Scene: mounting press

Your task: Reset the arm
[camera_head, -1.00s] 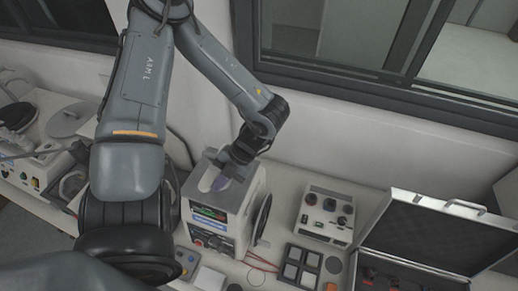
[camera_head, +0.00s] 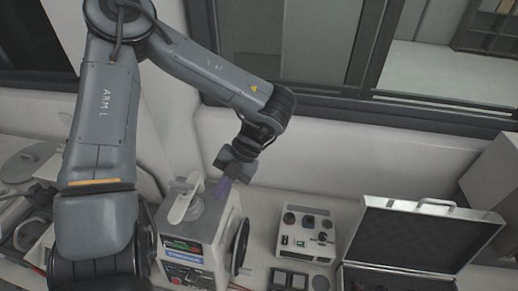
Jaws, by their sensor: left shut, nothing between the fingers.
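My left arm comes in from the left and bends down over the bench. My left gripper (camera_head: 224,187) is shut and empty. In the head view it appears just over the right part of the top of the mounting press (camera_head: 187,247); whether it touches the press I cannot tell. The press is a light box with a dark labelled front panel, a pale lever (camera_head: 186,200) on top and a black handwheel (camera_head: 240,246) on its right side. My right gripper is not in view.
A small control box (camera_head: 306,234) with knobs stands right of the press. An open silver case (camera_head: 425,238) lies at the right. Dark square pads (camera_head: 290,278) lie in front of the control box. A wall and windows are behind the bench.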

